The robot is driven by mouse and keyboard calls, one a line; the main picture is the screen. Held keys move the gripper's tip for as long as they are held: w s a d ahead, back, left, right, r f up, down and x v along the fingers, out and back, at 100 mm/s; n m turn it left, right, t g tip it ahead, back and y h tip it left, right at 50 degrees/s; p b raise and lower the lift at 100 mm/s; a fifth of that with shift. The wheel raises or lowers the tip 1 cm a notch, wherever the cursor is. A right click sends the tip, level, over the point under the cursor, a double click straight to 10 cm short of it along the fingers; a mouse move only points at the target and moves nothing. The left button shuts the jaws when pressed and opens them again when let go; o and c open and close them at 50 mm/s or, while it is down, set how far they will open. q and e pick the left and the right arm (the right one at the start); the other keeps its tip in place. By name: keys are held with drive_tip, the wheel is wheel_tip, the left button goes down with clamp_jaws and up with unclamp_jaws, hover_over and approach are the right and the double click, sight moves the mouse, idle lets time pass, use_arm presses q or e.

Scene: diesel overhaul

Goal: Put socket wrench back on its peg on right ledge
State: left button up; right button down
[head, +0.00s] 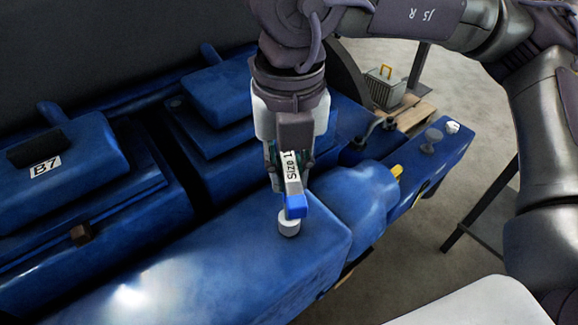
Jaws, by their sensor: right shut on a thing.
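My right gripper (289,165) comes down from the top and is shut on the socket wrench (292,178). The right ledge (436,160) is a blue block at the right, with a grey peg-like piece (432,136) and a white piece (452,127) on top. My left gripper is not in view.
The blue engine (230,250) fills the left and middle, with a cover marked "B7" (45,167) at the left. A yellow fitting (397,171) sticks out near the ledge. A grey crate with a yellow handle (385,88) stands on a pallet behind. Open floor lies to the right.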

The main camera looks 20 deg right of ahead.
drive_tip(key=shift+f+b, duration=0.3)
drive_tip(key=shift+f, duration=0.1)
drive_tip(key=c, duration=1)
unclamp_jaws()
drive_tip(key=shift+o, duration=0.3)
drive_tip(key=o, duration=0.5)
drive_tip(key=shift+r+p, duration=2.05)
drive_tip(key=shift+r, duration=2.45)
